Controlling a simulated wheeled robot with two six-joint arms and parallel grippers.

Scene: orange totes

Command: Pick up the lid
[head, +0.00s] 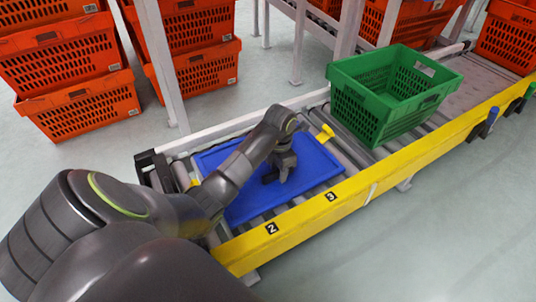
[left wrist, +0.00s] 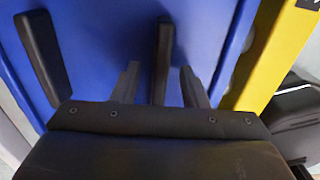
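The lid (head: 315,163) is a flat blue panel with a raised rim, lying on the conveyor rollers. It also fills most of the left wrist view (left wrist: 100,45). My left gripper (head: 279,178) is over the middle of the lid, pointing down. In the left wrist view its two grey fingers (left wrist: 158,88) are apart, with a dark upright bar (left wrist: 162,50) between them. A second dark bar (left wrist: 42,58) is to their left. I cannot tell whether the fingers touch the lid. My right gripper is not in view.
A green crate (head: 372,118) stands on the rollers right of the lid. A yellow rail (head: 345,195) runs along the conveyor's front, with a yellow tab (head: 325,133) by the lid's far corner. Stacked orange totes (head: 85,110) stand behind. The floor in front is clear.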

